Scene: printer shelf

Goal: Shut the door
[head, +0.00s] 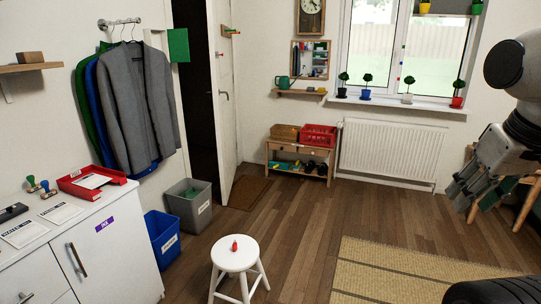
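The white door (224,112) stands ajar in the head view, left of centre, with a dark opening (194,75) on its left side. A small metal handle (224,94) shows on its face. A key rack with coloured bits is near its upper right edge. My gripper (492,212) hangs at the right edge of the view, far from the door and touching nothing that I can see. Its fingers look spread apart with nothing between them.
A white stool (235,258) with a small red object stands centre front. Grey (190,207) and blue (163,240) bins stand left, before the doorway. A brown doormat (248,191) lies by the door. A straw rug (390,275) covers the floor at right; wooden floor between is clear.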

